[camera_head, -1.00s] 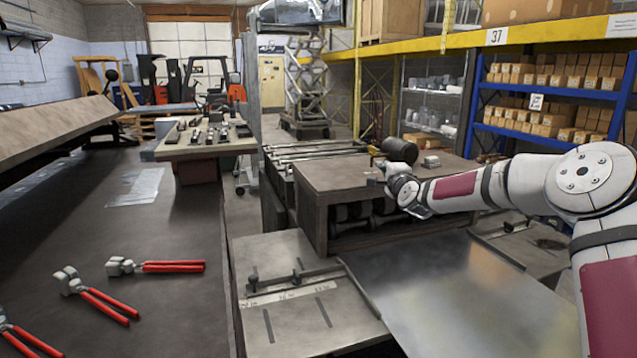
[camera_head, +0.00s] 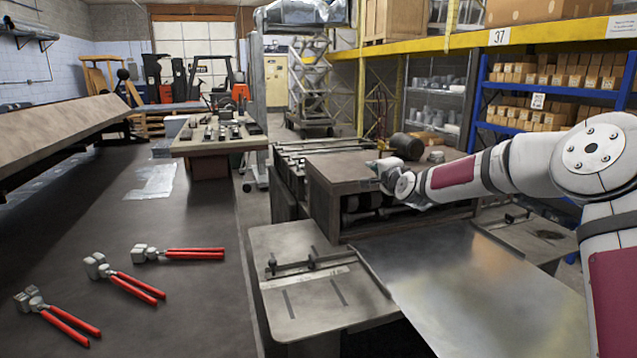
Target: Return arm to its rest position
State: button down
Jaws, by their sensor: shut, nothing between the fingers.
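My gripper (camera_head: 376,170) is at the end of my arm, which reaches in from the right side of the view. It is small in the picture, shut and empty, in front of or above the top of a dark wooden cabinet (camera_head: 325,178). I cannot tell whether it touches the cabinet. My arm is bent, with the elbow at the right and the forearm running left.
A metal sheet (camera_head: 480,285) and a grey machine table (camera_head: 300,300) lie below my arm. Red-handled pliers (camera_head: 190,254) and two more pairs lie on the dark bench (camera_head: 180,320). Blue shelves (camera_head: 545,110) with boxes stand behind my arm.

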jog(key=s+a+r+n+g, duration=0.1)
jog(key=s+a+n+g, duration=0.25)
jog(key=s, duration=0.55)
jog(key=s+a+r+n+g, duration=0.2)
jog(key=s+n, duration=0.3)
jog(key=s, duration=0.4)
jog(key=s+d+f+n+g+h, duration=0.1)
jog(key=s+d+g, duration=0.1)
jog(key=s, duration=1.2)
jog(key=s+d+f+n+g+h, duration=0.1)
jog(key=s+d+f+n+g, duration=0.1)
jog(key=s, duration=1.2)
jog(key=s+d+f+n+g+h, duration=0.1)
jog(key=s+d, duration=0.3)
jog(key=s, duration=1)
jog(key=shift+s+d+f+n+g, duration=0.3)
jog(key=shift+s+f+n+g, duration=0.1)
jog(key=shift+n+g, duration=0.35)
